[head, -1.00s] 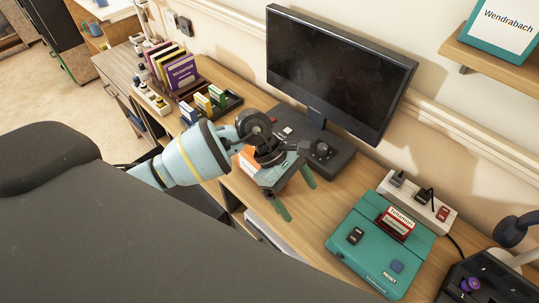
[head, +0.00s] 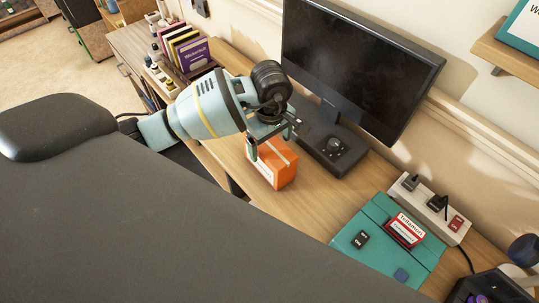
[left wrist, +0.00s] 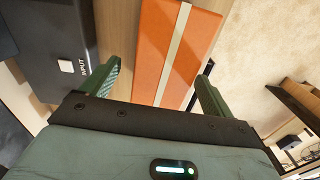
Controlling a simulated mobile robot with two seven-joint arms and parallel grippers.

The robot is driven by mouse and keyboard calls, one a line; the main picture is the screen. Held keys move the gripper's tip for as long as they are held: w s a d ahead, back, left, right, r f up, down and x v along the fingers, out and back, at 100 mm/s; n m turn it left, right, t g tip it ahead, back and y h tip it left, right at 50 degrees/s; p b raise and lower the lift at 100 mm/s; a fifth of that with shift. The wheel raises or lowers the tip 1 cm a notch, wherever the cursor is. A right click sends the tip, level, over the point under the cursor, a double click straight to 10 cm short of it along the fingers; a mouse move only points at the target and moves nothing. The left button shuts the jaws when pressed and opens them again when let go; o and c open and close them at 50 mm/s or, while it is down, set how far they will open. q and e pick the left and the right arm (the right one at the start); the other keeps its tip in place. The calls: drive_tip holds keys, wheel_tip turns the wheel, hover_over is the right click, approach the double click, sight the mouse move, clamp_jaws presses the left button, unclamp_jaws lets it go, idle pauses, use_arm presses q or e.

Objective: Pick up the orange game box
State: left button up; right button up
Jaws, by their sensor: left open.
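The orange game box (head: 285,172) stands on the desk in front of the monitor's base, with a pale stripe across its top and a white label on its side. My left gripper (head: 272,142) is open and empty just above the box, pointing down and covering part of its far end. In the left wrist view the box's orange top (left wrist: 160,62) with its pale stripe lies between the two green fingers of the left gripper (left wrist: 157,88). I cannot tell whether a finger touches it. My right gripper is not in view.
The dark monitor (head: 355,65) and its black base (head: 335,145) stand close behind the box. A teal console (head: 375,235) and a white power strip (head: 435,207) are to the right. Bare desk lies between box and console.

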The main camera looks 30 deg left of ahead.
use_arm(q)
drive_tip(key=shift+s+f, duration=0.1)
drive_tip(key=shift+f, duration=0.3)
wheel_tip(320, 180, down, 4)
drive_tip(key=shift+a+f, duration=0.1)
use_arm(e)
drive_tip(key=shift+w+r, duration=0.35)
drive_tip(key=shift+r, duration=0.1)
use_arm(q)
drive_tip(key=c, duration=1.2)
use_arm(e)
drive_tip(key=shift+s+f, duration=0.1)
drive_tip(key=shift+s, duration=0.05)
